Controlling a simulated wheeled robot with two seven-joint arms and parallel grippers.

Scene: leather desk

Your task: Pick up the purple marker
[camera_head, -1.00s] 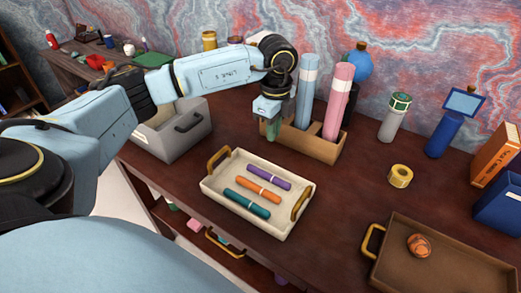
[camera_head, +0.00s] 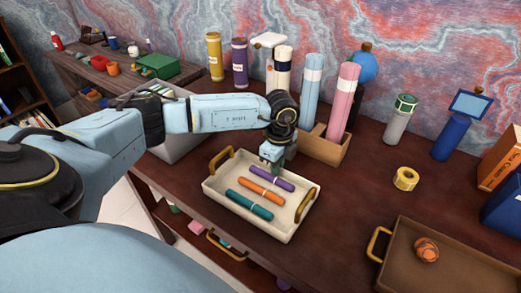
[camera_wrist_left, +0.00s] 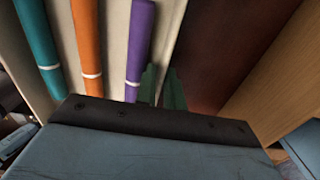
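The purple marker (camera_head: 271,179) lies in a cream tray (camera_head: 222,189) with brass handles, at the far side of a row of three. It also shows in the wrist view (camera_wrist_left: 139,45), left of my fingers. My left gripper (camera_head: 276,163) is over the tray's far side, close to the marker's middle. In the wrist view its green fingers (camera_wrist_left: 160,90) are slightly apart with nothing between them. They are beside the marker, over the tray's rim side. My right gripper is not in view.
An orange marker (camera_head: 261,190) and a teal marker (camera_head: 249,205) lie parallel in the tray. A wooden holder (camera_head: 322,150) with tall tubes stands just behind it. A tape roll (camera_head: 405,178) and brown tray (camera_head: 455,258) are at the right. Bare desk lies between.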

